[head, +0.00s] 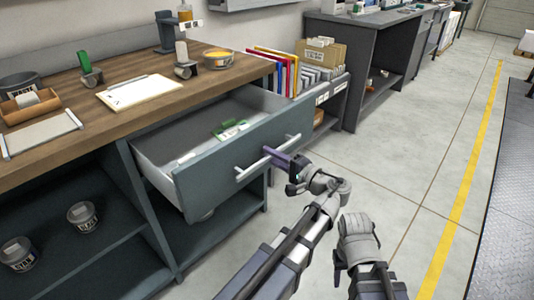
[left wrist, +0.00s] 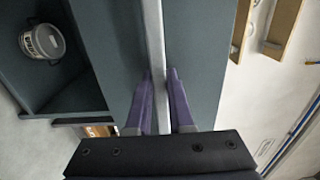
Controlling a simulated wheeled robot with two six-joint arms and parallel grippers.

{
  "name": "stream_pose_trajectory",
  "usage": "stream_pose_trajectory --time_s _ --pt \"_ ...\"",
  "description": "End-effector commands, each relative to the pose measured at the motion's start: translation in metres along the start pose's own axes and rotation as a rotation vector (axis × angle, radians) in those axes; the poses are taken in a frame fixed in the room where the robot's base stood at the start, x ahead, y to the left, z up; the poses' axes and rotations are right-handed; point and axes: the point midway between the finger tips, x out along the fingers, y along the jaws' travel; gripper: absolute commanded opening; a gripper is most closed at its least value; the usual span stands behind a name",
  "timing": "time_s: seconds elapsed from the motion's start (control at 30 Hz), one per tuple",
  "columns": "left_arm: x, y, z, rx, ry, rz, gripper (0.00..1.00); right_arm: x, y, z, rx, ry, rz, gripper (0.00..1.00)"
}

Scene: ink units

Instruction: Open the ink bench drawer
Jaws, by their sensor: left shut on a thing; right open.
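The ink bench drawer (head: 232,157) is pulled out from the wooden-topped bench, and its inside shows. A green item (head: 231,129) and some pale items lie in it. The drawer has a pale bar handle (head: 254,166) across its grey-blue front. In the left wrist view the purple fingers (left wrist: 164,92) stand on either side of the handle bar (left wrist: 154,45). My right gripper (head: 342,268) is open and empty, low in the head view, away from the drawer.
Tins (head: 82,215) stand on the lower shelf. A file rack (head: 318,95) stands right of the bench. The floor (head: 410,130) on the right is clear.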

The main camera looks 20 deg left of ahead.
Motion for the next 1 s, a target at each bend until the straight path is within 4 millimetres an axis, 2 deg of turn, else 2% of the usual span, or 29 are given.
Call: stream_pose_trajectory --time_s 0.3,0.33,0.57,1.0 --pt "-0.0002 0.0005 0.0002 -0.001 -0.002 0.002 0.0 0.0001 0.0 0.0 0.0 0.0 0.0 0.5" --pt "-0.0002 0.0005 0.0002 -0.001 -0.002 0.002 0.23 0.0001 0.0 0.0 0.0 0.0 0.0 0.5" --pt "-0.0001 0.0002 0.0001 0.0 -0.001 0.001 0.49 0.0001 0.0 0.0 0.0 0.0 0.0 0.5" --pt "0.0007 0.0001 0.0007 0.0 -0.001 0.0 0.5 0.0 0.0 0.0 0.0 0.0 0.0 0.5"
